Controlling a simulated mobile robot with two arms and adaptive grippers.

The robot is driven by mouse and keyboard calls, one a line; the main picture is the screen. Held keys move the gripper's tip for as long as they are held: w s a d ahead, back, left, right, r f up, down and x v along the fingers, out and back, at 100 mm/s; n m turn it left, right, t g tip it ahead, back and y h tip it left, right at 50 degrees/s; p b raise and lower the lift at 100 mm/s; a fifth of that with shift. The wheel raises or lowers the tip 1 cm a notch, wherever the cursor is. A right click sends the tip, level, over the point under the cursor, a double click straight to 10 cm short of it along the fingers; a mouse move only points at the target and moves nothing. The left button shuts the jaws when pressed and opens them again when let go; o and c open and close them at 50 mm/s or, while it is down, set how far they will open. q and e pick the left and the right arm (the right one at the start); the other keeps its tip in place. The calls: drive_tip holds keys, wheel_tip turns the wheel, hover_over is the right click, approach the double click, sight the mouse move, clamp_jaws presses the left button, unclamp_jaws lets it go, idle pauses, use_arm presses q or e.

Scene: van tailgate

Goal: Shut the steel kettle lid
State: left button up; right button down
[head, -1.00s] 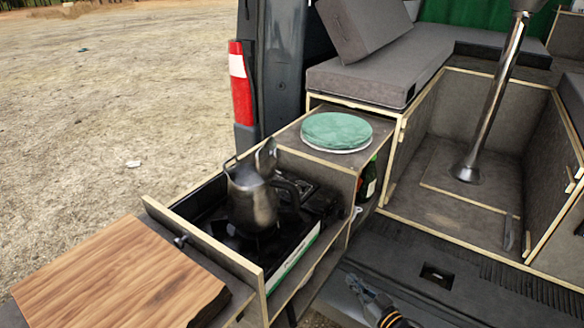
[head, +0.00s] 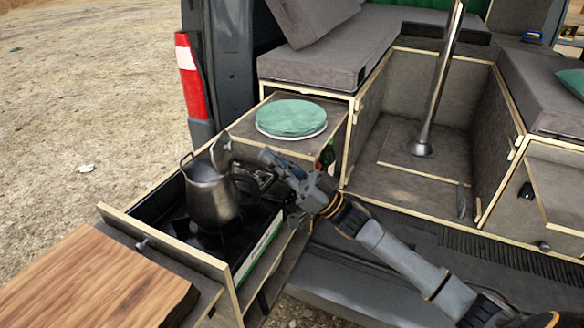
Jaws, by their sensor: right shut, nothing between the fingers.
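The steel kettle (head: 211,200) stands upright on the black camping stove (head: 240,232) in the pulled-out drawer. Its lid (head: 222,152) is raised, standing up at the kettle's back right rim. The kettle's handle is on its right side. My right gripper (head: 258,157) is shut and empty, just right of the raised lid and above the handle. I cannot tell whether its tips touch the lid. My left gripper is not in view.
A wooden board (head: 95,280) lies in front of the drawer. A green round cushion on a plate (head: 291,119) sits on the cabinet behind the stove. A bottle (head: 327,157) stands in the cabinet's side. A steel table post (head: 437,80) rises at the right.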

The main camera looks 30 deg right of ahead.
sight(228, 152)
drive_tip(key=w+a, duration=0.1)
drive_tip(key=a, duration=0.1)
drive_tip(key=w+a, duration=0.1)
drive_tip(key=shift+w+r+p, duration=0.25)
drive_tip(key=shift+w+p, duration=0.1)
drive_tip(key=shift+w+a+f, duration=0.15)
drive_tip(key=shift+w+a, duration=0.15)
drive_tip(key=shift+a, duration=0.1)
